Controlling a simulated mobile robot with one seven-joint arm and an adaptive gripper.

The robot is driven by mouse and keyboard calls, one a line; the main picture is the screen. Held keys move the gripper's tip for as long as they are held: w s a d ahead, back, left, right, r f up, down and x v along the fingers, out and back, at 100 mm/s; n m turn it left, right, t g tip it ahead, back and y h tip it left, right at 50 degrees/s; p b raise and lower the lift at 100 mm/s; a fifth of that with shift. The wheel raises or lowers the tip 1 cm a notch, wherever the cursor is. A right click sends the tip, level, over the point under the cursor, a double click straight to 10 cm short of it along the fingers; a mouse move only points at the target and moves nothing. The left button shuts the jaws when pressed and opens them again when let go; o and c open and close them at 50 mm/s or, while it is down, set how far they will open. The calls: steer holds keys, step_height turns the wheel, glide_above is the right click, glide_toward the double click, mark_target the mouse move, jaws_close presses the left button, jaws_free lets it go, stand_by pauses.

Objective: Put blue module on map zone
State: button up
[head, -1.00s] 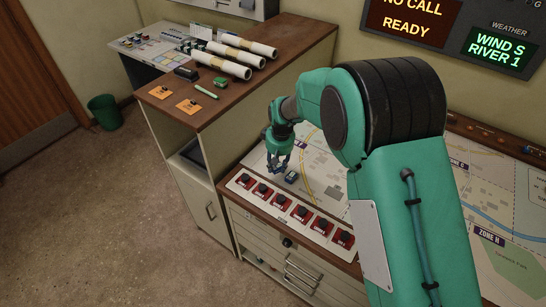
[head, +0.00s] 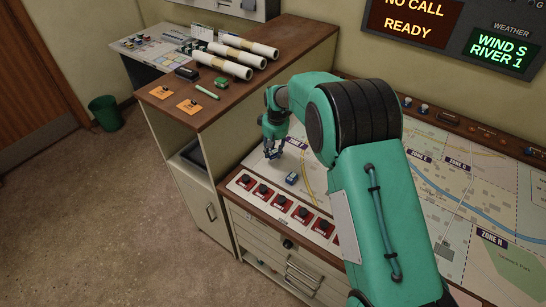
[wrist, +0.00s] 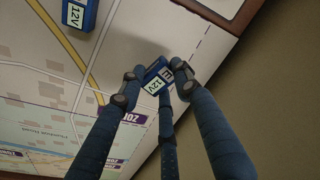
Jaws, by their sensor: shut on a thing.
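My gripper (head: 272,150) is over the left end of the map table, its fingers closed on a small blue module (wrist: 157,77) with a white "12V" label. In the wrist view the module sits between the fingertips, slightly tilted. Whether it touches the map below cannot be told. A second blue 12V module (head: 291,178) lies on the map, apart from the gripper; it also shows at the top left of the wrist view (wrist: 78,14). The map (head: 262,172) has printed zones, among them Zone G (head: 459,163) and Zone H (head: 492,238).
A row of red switch panels (head: 283,208) runs along the map's front edge. A taller wooden cabinet (head: 230,105) with rolled papers (head: 250,52) stands to the left. Much of the map is bare.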

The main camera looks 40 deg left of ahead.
mark_target(273, 153)
steer(key=shift+f+b, duration=0.4)
steer(key=shift+f, duration=1.3)
steer(key=shift+f, duration=0.1)
steer(key=o, duration=1.2)
steer(key=shift+o, duration=0.2)
steer(key=r, duration=0.4)
steer(key=d+r+p, duration=0.1)
steer(key=r, duration=0.3)
steer(key=r+p, duration=0.1)
steer(key=r, duration=0.3)
steer(key=shift+s+d, duration=0.15)
steer(key=shift+s, duration=0.15)
